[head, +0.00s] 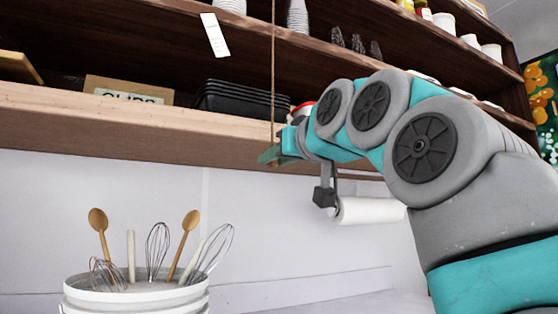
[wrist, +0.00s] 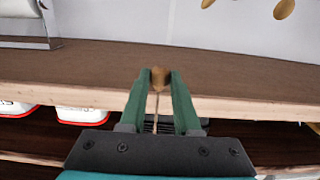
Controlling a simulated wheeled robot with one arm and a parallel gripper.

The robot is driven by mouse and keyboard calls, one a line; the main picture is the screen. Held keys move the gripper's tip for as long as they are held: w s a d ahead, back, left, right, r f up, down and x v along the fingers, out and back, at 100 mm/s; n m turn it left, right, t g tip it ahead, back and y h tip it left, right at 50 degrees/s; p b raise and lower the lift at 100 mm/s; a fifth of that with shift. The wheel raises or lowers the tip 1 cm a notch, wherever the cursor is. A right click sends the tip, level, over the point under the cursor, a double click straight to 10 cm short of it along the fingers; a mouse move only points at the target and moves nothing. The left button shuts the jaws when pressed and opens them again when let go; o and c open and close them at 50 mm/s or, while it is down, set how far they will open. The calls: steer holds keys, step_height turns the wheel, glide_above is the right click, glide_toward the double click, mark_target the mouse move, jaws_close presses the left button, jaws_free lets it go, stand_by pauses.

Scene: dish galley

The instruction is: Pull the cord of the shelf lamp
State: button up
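The pull cord (head: 273,60) hangs straight down in front of the shelves in the head view. The shelf lamp itself is not in view. In the wrist view a small brown wooden knob (wrist: 160,76) at the end of the cord sits between my two green fingertips, filling the gap. My gripper (wrist: 160,82) appears shut on this knob. In the head view my gripper (head: 270,157) is at the cord's lower end, by the lowest shelf's front edge; the knob is hidden there.
The lowest shelf board (head: 150,130) runs close behind my gripper, with black trays (head: 240,99) and a labelled box (head: 128,90) on it. A paper roll (head: 370,210) hangs under it. A white bucket (head: 135,297) of utensils stands below left.

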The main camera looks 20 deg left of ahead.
jaws_close()
steer(key=shift+f, duration=0.2)
steer(key=shift+f+b, duration=0.6)
steer(key=shift+b, duration=0.15)
steer(key=shift+r, duration=0.1)
steer(key=shift+r+p, duration=0.45)
steer(key=shift+p, duration=0.15)
steer(key=o, duration=0.8)
jaws_free()
steer(key=shift+c, duration=0.2)
